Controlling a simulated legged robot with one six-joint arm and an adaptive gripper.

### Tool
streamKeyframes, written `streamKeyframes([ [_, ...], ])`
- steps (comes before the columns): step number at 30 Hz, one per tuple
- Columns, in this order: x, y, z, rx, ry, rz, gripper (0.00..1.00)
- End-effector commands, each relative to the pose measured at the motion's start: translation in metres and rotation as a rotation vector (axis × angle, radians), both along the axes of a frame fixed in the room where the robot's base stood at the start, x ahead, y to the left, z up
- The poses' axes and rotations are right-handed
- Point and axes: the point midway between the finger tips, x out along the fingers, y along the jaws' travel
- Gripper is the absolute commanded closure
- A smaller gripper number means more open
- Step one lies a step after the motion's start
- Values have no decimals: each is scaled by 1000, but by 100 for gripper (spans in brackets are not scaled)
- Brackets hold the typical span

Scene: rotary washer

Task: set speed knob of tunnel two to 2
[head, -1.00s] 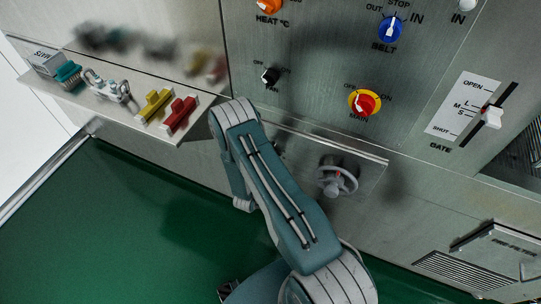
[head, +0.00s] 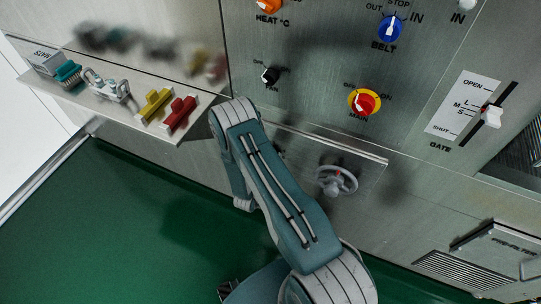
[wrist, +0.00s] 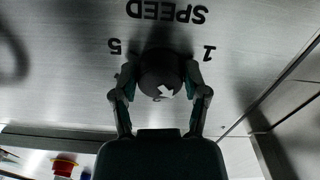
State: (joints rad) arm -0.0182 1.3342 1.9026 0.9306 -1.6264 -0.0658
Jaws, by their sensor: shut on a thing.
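The dark round speed knob (wrist: 160,75) shows in the wrist view, on a steel panel under the upside-down word SPEED. A 5 is printed to its left and a 1 to its right, both upside down. A white mark shows on the knob's face, on the lower side in the picture. I cannot tell which number it points at. My gripper (wrist: 162,84) has one finger on each side of the knob and is shut on it. No tunnel label is readable. In the head view my arm hides the gripper, and the speed knob is not seen.
The head view shows a panel with a blue belt knob (head: 390,29), a red-yellow main switch (head: 364,102), a black fan knob (head: 270,75), a gate slider (head: 491,116) and a handwheel (head: 337,180). A shelf (head: 110,97) with several parts juts out left. Green floor is clear.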

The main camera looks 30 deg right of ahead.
Motion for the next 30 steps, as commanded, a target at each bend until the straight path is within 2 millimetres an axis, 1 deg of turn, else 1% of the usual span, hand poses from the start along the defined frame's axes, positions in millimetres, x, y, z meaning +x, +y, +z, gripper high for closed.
streamKeyframes([
  [1,3,0,2,-24,24,4,89],
  [6,4,0,2,-107,129,5,89],
  [15,4,1,2,-202,250,7,90],
  [30,4,2,2,-235,295,9,90],
])
